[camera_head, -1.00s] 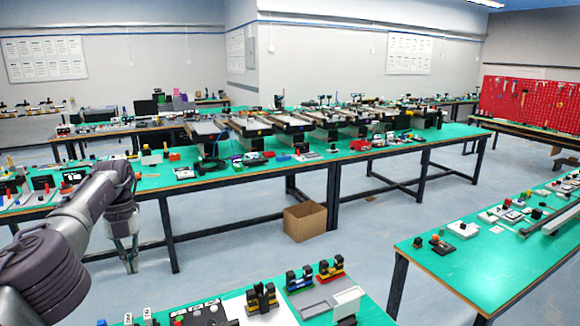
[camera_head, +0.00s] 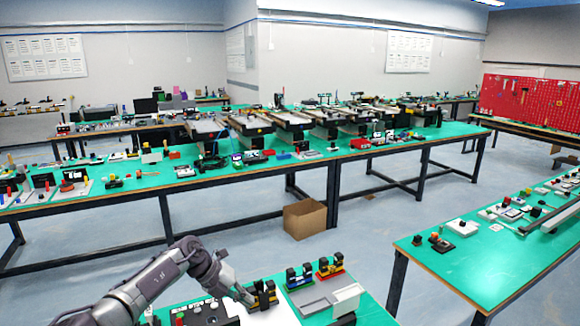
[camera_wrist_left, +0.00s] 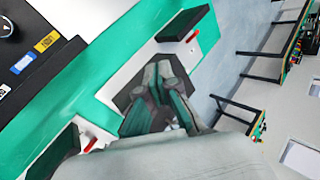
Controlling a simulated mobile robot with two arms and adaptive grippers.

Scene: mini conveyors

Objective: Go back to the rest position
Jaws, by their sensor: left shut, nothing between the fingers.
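My left gripper (camera_head: 245,297) is low over the near green table (camera_head: 375,312) in the head view, beside a small black and yellow device (camera_head: 264,294). I cannot tell whether it touches that device. Its fingers also show in the left wrist view (camera_wrist_left: 158,92), close together with nothing between them. My left arm reaches in from the lower left. My right gripper is not in view.
On the near table are a black control panel (camera_head: 205,313), a blue and green device (camera_head: 299,277), a red and yellow device (camera_head: 330,267) and a grey tray (camera_head: 316,302). A cardboard box (camera_head: 304,219) stands on the floor.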

